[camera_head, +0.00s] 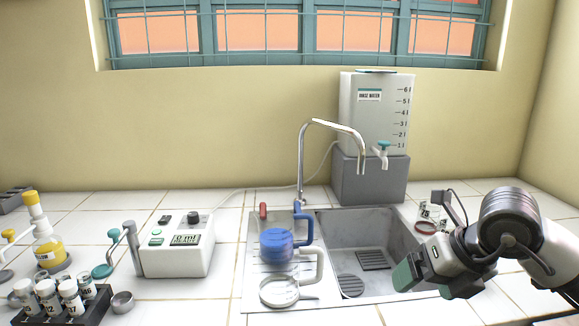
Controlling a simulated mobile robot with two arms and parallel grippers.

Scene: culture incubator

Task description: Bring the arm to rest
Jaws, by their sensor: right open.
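My right arm comes in from the right, and its gripper (430,281) hangs over the right front edge of the sink (328,225). Its green-tipped fingers point down and to the left. The gripper is open, and I see nothing held between the fingers. My left gripper is not in view.
A rinse water tank (375,110) stands on a grey block behind the sink. Small glassware (430,211) lies close to my right arm. A meter (178,245) and a vial rack (95,309) are left.

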